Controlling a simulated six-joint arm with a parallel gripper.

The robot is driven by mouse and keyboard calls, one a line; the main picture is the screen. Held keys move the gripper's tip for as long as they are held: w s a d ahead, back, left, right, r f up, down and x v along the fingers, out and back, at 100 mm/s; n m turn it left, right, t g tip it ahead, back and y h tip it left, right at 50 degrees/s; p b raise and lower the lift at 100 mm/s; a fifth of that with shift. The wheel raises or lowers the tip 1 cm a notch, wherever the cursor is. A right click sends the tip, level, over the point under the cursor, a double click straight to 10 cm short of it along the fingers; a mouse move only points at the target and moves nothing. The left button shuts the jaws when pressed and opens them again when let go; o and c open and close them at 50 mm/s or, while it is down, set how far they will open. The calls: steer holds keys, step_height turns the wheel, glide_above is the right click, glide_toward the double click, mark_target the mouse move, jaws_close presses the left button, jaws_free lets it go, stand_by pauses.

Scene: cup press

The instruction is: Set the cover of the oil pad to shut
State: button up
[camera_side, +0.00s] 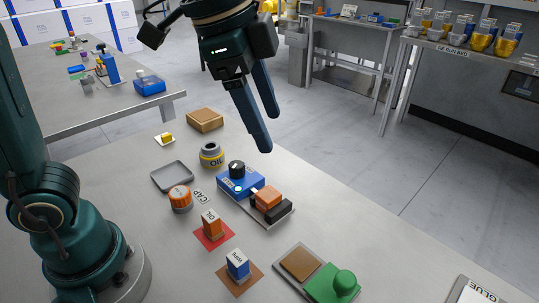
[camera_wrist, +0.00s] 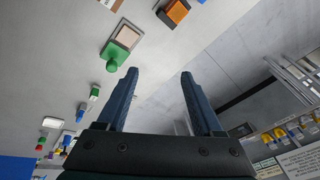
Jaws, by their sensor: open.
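The oil pad appears to be the brown pad (camera_side: 300,263) in a grey frame near the bottom of the side view. Its pale surface also shows in the wrist view (camera_wrist: 128,36). The green cover (camera_side: 322,284) with a round knob lies beside the pad, leaving the pad bare. The green cover also shows in the wrist view (camera_wrist: 113,53). My gripper (camera_side: 266,132) is open and empty, high above the table and well away from the cover. In the wrist view my gripper (camera_wrist: 158,73) has its two fingers wide apart with nothing between them.
A blue device (camera_side: 239,184) with a black knob and an orange block (camera_side: 267,198) stand mid-table. An OIL jar (camera_side: 211,157), orange cap (camera_side: 180,197), orange OIL block (camera_side: 211,224) and blue block (camera_side: 238,265) stand around. A GLUE-marked item (camera_side: 480,292) is at bottom right.

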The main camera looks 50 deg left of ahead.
steer(key=w+d+f+m+g, duration=0.1)
steer(key=w+d+f+m, duration=0.15)
steer(key=d, duration=0.25)
steer(key=w+d+f+m+g, duration=0.1)
steer(key=d+f+m, duration=0.2)
steer(key=d, duration=0.2)
steer(key=m+g+y, duration=0.1)
steer(key=m+g, duration=0.1)
glide_above(346, 278)
step_height(346, 278, down, 8)
steer(key=shift+f, duration=2.6)
jaws_close()
steer(key=shift+r, duration=0.1)
